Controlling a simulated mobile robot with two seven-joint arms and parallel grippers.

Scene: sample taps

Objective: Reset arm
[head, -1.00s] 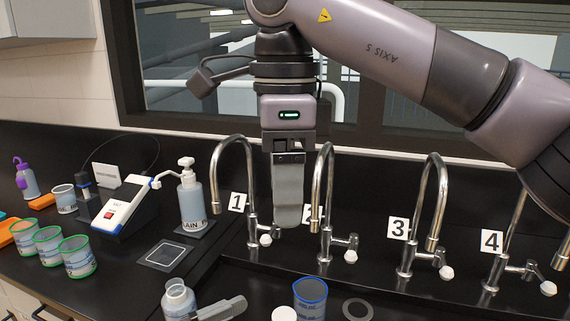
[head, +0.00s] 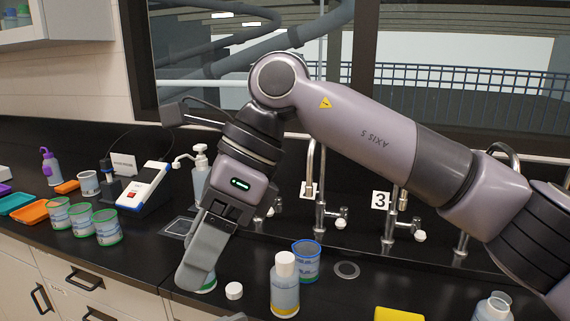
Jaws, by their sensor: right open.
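My right arm comes in from the right across the middle of the head view. My right gripper (head: 192,280) points down and slightly left over the front of the counter. Its jaws are open, seen nearly side-on, and I see nothing held. It hides most of a container (head: 208,286) behind its fingers. A grey sliver (head: 232,317) at the bottom edge may be part of my left gripper; its jaws do not show. A white-capped bottle (head: 285,285) stands upright to the right of my right gripper. A loose white cap (head: 234,290) lies between them.
A blue-rimmed cup (head: 306,262) and a grey ring (head: 346,269) are behind the bottle. Curved taps (head: 319,190) line the back, partly behind my arm. Green-rimmed cups (head: 107,228) and a white-blue meter (head: 143,188) stand left. A yellow item (head: 398,314) and open bottle (head: 494,307) are front right.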

